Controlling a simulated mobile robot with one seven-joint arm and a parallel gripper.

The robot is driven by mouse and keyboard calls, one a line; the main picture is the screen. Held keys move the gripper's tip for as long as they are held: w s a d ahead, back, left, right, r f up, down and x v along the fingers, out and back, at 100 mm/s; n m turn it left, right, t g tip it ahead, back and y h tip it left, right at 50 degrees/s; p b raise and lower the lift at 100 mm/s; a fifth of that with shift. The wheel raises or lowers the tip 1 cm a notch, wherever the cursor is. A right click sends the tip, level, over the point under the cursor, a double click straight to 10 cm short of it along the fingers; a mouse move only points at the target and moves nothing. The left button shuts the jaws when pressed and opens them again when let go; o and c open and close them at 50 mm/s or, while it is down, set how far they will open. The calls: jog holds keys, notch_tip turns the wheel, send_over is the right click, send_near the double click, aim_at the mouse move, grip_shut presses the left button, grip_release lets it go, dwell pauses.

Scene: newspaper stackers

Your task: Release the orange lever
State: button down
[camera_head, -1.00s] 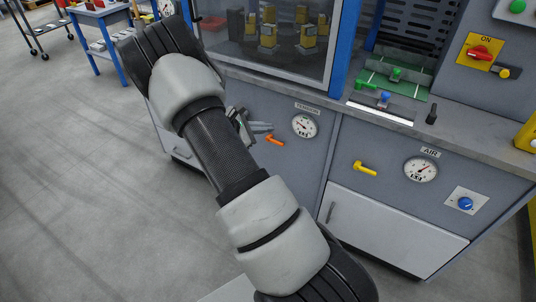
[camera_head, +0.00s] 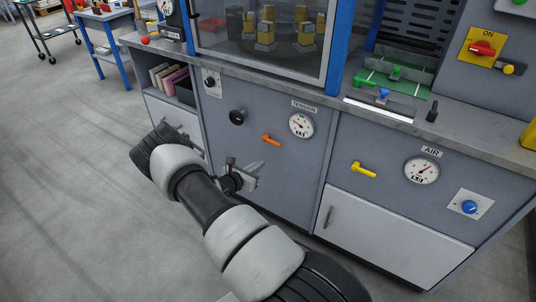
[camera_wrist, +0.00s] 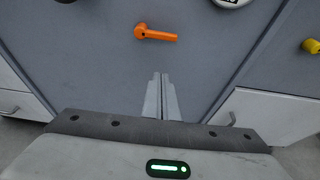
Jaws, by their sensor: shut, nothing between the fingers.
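The orange lever (camera_head: 271,140) sits on the grey front panel below the TENSION gauge. It points roughly level to the right, and it also shows near the top of the wrist view (camera_wrist: 156,34). My gripper (camera_wrist: 161,78) is shut, with its two fingers together and nothing between them. In the wrist view the fingertips lie below the lever, apart from it. In the head view my gripper (camera_head: 256,168) is low in front of the panel, below and a little left of the lever.
The TENSION gauge (camera_head: 301,125) is right of the lever, and a black knob (camera_head: 237,117) is to its left. A yellow lever (camera_head: 364,170) and AIR gauge (camera_head: 421,170) are further right. A counter edge (camera_head: 290,91) runs above.

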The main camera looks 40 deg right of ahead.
aim_at(272, 140)
jog(key=b+x, duration=0.3)
jog(key=x, duration=0.7)
notch_tip(272, 140, up, 4)
jog(key=shift+s, duration=0.1)
jog(key=shift+r, duration=0.1)
